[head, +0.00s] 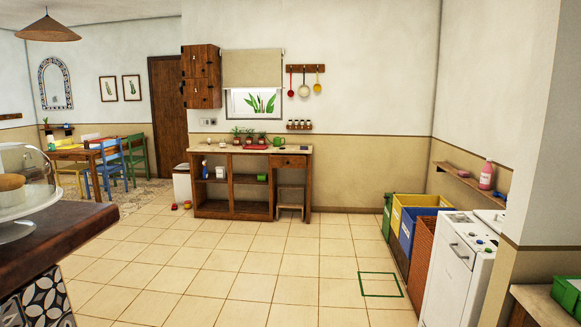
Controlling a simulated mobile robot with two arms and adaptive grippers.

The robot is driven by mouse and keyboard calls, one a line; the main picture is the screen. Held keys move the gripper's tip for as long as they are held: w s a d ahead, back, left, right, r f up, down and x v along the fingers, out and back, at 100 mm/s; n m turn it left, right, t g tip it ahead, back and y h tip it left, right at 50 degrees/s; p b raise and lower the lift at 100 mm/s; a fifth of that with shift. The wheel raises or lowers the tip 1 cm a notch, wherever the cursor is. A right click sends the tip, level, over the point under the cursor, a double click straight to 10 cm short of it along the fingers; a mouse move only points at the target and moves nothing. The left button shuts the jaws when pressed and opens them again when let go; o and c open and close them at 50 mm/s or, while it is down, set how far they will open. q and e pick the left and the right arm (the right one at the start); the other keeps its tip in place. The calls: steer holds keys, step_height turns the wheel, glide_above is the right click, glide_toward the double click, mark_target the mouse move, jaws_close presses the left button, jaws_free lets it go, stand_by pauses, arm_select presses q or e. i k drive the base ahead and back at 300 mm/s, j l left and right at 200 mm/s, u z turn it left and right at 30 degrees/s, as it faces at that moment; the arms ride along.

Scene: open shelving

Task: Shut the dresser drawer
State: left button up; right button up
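A wooden dresser-like unit (232,210) with open shelves stands against the far wall under the window. A drawer front (289,161) shows at its upper right, just under the worktop. From this distance I cannot tell how far the drawer stands out. Neither of my grippers is in view.
Tiled floor lies clear in the middle, with a green square outline (381,284). A dark counter (62,238) is at left. Colored bins (397,213) and a white appliance (457,268) line the right. A stool (290,197) stands under the drawer; a white bin (182,184) is beside the unit.

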mark_target(284, 161)
steer(key=i+u, duration=0.25)
steer(key=i, duration=5.15)
